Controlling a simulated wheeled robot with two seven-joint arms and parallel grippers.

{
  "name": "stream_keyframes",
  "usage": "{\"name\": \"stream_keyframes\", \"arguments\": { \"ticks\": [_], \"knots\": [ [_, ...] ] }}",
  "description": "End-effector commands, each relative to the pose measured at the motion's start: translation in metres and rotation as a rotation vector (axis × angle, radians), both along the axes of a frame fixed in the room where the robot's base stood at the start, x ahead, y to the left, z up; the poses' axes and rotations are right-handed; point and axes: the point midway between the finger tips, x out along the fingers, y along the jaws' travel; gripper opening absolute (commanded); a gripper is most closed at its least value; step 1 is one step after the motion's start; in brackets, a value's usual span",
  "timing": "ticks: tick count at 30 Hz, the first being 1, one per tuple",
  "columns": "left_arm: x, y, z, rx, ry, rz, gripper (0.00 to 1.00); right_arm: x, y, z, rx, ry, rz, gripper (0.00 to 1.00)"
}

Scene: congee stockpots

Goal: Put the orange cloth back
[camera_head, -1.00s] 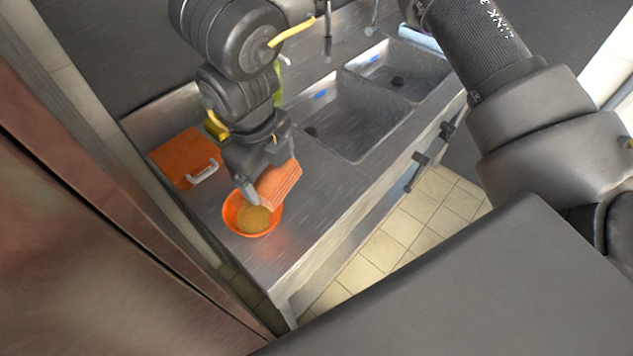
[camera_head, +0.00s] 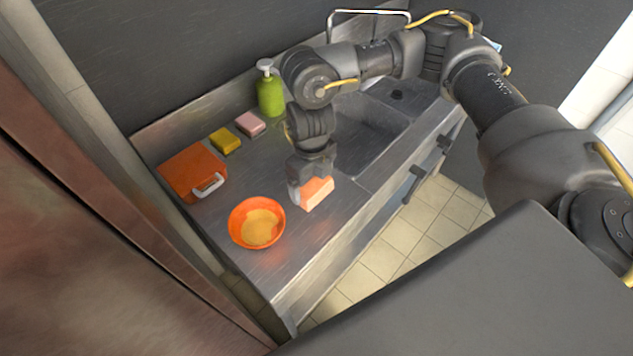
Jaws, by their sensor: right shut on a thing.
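The orange cloth (camera_head: 317,194) is a small folded block at the middle of the steel counter, close to the sink's near left corner. My right gripper (camera_head: 306,186) is shut on it, coming down from above. The arm hides part of the cloth's far side, and I cannot tell whether the cloth touches the counter. My left gripper is not in the head view.
An orange bowl (camera_head: 245,213) with yellowish contents stands left of the cloth. Behind it are an orange box with a white handle (camera_head: 178,172), a yellow sponge (camera_head: 225,141), a pink sponge (camera_head: 250,124) and a green bottle (camera_head: 271,97). The sink (camera_head: 366,160) lies right.

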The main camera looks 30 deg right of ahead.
Motion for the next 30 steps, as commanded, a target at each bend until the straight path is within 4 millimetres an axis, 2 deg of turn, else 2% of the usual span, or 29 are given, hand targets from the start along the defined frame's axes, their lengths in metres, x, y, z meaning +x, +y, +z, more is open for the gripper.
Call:
{"name": "stream_keyframes", "arguments": {
  "ticks": [6, 14, 21, 30],
  "knots": [
    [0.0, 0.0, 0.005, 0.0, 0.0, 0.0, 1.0, 0.014, -0.015, -0.025, 0.003, -0.002, -0.002, 0.68],
    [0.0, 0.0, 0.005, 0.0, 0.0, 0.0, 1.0, 0.018, -0.02, -0.032, 0.003, -0.001, -0.003, 0.68],
    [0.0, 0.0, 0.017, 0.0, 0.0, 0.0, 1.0, 0.019, -0.021, -0.059, 0.003, 0.0, -0.001, 0.68],
    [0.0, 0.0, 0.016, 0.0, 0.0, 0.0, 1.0, 0.02, -0.021, -0.064, 0.002, -0.003, 0.0, 0.68]
  ]
}}
